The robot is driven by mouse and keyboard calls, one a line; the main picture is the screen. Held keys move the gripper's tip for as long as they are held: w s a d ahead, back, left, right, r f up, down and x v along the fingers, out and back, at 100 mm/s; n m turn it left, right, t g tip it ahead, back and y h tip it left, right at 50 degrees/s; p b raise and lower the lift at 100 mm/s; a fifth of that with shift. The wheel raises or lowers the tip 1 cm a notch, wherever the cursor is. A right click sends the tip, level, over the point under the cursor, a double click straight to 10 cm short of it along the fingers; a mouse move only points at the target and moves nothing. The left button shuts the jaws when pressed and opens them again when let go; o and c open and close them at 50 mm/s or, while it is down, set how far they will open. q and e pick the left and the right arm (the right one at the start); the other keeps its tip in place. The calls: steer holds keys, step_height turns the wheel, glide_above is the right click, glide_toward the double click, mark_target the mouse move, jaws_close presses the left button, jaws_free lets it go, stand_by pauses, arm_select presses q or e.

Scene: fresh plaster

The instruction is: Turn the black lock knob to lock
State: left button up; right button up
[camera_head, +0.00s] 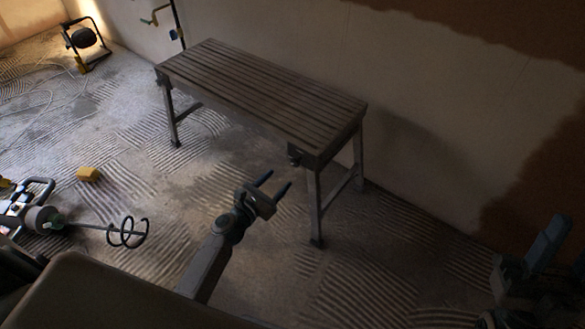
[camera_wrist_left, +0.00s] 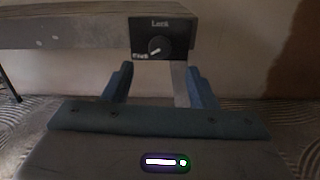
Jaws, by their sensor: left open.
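The black lock knob (camera_wrist_left: 156,45) sits on a dark plate (camera_wrist_left: 178,46) with "Lock" printed at its top. A smaller label stands at lower left, too blurred to read surely, and the knob's pale mark seems to point toward it. In the head view the lock unit (camera_head: 294,155) is a small dark shape under the near end of the slatted table (camera_head: 262,92). My left gripper (camera_head: 280,180) is open and empty, short of the knob. In the left wrist view its fingers (camera_wrist_left: 160,70) stand apart below the knob, not touching it. My right gripper (camera_head: 550,248) is at lower right, partly shown.
The table's metal legs (camera_head: 315,205) stand close to my left gripper. A mixer with a whisk (camera_head: 128,232) and a yellow block (camera_head: 88,174) lie on the floor at left. A work lamp (camera_head: 84,38) stands at the back left. The wall runs behind the table.

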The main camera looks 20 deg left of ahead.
mark_target(294, 164)
arm_select(q)
steer(key=x, duration=0.7)
steer(key=shift+f, duration=0.15)
steer(key=c, duration=1)
